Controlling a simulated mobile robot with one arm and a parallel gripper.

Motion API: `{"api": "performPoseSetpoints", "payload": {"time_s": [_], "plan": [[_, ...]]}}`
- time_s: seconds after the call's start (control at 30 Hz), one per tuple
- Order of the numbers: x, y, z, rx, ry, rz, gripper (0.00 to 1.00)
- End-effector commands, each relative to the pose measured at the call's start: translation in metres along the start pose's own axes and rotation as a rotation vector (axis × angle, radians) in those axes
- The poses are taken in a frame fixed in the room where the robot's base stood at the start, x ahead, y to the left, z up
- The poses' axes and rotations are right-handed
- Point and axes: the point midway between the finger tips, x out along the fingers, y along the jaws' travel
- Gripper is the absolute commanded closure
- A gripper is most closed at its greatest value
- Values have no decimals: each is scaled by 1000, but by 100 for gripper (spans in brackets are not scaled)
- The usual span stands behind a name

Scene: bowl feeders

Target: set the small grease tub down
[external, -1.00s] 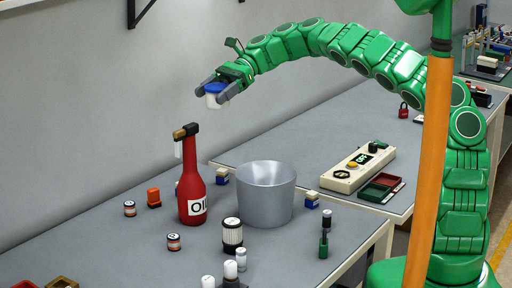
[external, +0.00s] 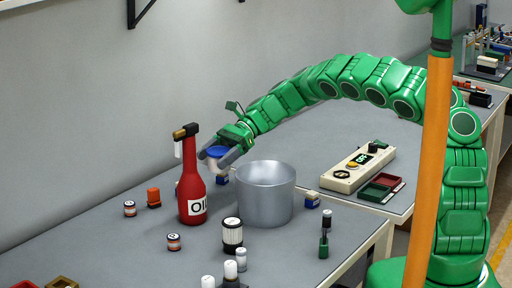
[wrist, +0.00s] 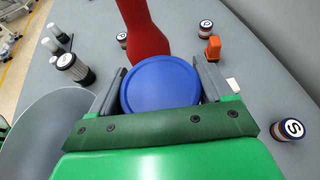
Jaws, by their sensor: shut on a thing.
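The small grease tub (external: 217,161) is white with a blue lid. My gripper (external: 219,157) is shut on it and holds it between the red oil bottle and the metal bucket, near the bottle's upper part. In the wrist view the round blue lid of the tub (wrist: 160,84) fills the space between the two grey fingers. The tub's underside is hidden there, and I cannot tell exactly how far it is above the table.
The red oil bottle (external: 191,187) stands close left of the tub. The metal bucket (external: 265,199) stands close right. A black-and-white filter (external: 232,235) and several small jars stand nearer the front. The grey table (external: 115,245) has bare room at the left front.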

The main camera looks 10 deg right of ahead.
Motion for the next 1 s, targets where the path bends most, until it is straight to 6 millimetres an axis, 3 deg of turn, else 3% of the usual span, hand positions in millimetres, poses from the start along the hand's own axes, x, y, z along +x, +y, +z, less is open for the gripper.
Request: {"api": "performPoseSetpoints", "payload": {"time_s": [0.3, 0.67, 1.0], "plan": [[20, 0, -48, 3, -1, -1, 54], [27, 0, -64, 1, -1, 0, 54], [40, 0, -94, 1, 0, 1, 54]]}}
